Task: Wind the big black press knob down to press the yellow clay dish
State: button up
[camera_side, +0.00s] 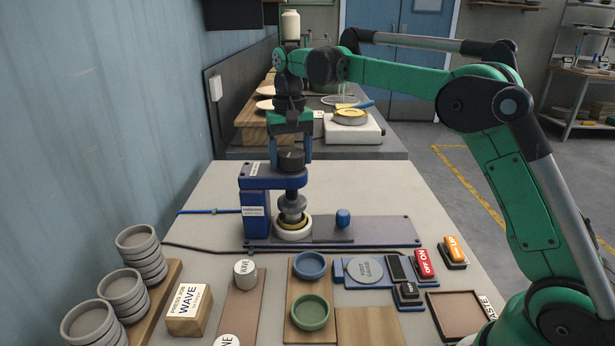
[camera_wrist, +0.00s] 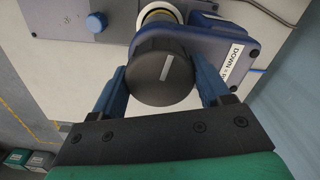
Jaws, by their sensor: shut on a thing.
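The black press knob (camera_side: 291,158) sits on top of the blue press (camera_side: 256,206). In the wrist view the knob (camera_wrist: 160,72) shows a pale line across its top. My gripper (camera_side: 291,150) points straight down over the press, and its blue fingers (camera_wrist: 161,88) are closed on both sides of the knob. Below the press arm, a grey stepped press head (camera_side: 292,204) stands over a white ring (camera_side: 279,233) with yellow clay (camera_side: 293,225) in it. The head appears to be at the clay, but I cannot tell how far it presses in.
A blue handle (camera_side: 343,218) stands on the press's base plate. Blue (camera_side: 311,264) and green (camera_side: 310,312) dishes lie on a wooden board in front. Stacked grey dishes (camera_side: 138,240) stand at the left, and red (camera_side: 425,263) and orange (camera_side: 453,250) switches at the right.

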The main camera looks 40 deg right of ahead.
aim_at(290, 152)
dwell(0.4)
jog(key=o, duration=1.3)
jog(key=shift+c, duration=0.2)
jog(key=shift+r, duration=2.8)
